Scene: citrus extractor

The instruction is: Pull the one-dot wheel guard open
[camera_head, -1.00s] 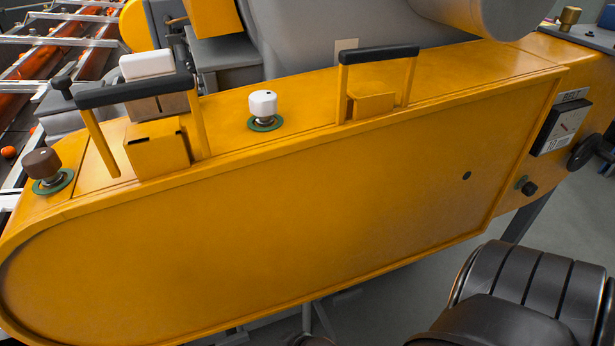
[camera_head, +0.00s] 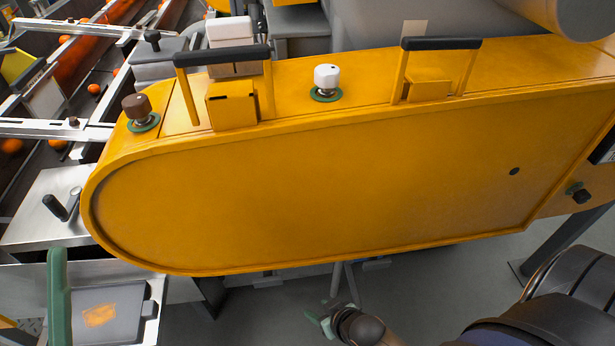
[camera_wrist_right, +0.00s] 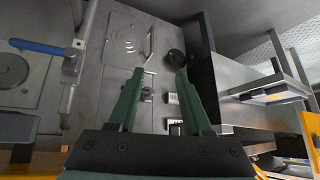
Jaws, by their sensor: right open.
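The large yellow wheel guard (camera_head: 330,190) fills the middle of the head view. Its front panel is rounded at the left and bears a single dark dot (camera_head: 514,171) near the right end. Two black-topped handles, the left handle (camera_head: 222,54) and the right handle (camera_head: 441,43), stand on its top. My left gripper is not in view.
A brown knob (camera_head: 137,106) and a white knob (camera_head: 326,77) sit on top of the guard; a black knob (camera_head: 578,192) is at right. A green upright bar (camera_head: 58,290) and metal tray (camera_head: 105,312) stand lower left. Grey floor (camera_head: 275,325) is open below.

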